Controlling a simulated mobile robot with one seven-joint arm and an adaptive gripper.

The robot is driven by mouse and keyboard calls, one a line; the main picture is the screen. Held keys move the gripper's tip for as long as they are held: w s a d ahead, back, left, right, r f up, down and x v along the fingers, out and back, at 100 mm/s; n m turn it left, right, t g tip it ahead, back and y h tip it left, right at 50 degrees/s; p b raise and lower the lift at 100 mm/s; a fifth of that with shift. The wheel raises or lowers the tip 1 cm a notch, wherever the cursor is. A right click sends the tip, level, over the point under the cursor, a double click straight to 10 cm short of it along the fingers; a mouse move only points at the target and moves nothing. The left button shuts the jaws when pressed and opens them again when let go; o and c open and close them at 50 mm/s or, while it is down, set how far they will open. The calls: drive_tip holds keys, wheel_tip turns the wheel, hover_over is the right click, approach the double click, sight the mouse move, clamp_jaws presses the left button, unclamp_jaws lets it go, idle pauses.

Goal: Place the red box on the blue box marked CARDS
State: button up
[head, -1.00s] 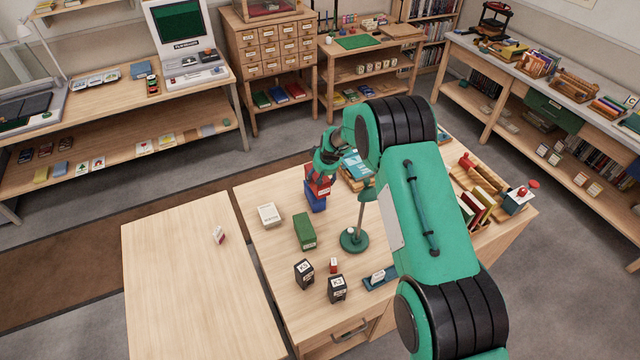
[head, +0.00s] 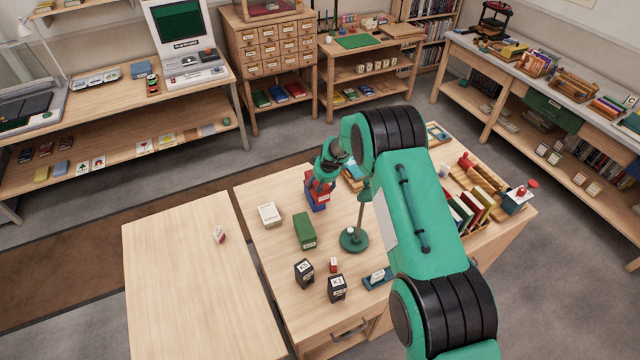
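The red box (head: 318,188) is at the far left part of the desk, directly over the blue box (head: 317,204). The two look stacked or nearly so; at this size I cannot tell for sure whether they touch. My gripper (head: 320,180) points down at the red box from above, with its fingers around it, and appears shut on it. The fingers hide part of the red box, and the writing on the blue box is too small to read.
A green box (head: 305,231) and a white box (head: 269,215) stand nearby. A green-based stand (head: 354,239) with an upright rod is close to my arm. Black boxes (head: 304,272) stand in front. The left table (head: 180,280) is mostly clear.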

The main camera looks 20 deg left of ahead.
drive_tip(key=shift+f, duration=0.1)
drive_tip(key=o, duration=1.4)
drive_tip(key=shift+s+d+r, duration=0.1)
drive_tip(key=shift+r, duration=0.55)
drive_tip(key=shift+b+v, duration=0.75)
drive_tip(key=shift+v, duration=4.7)
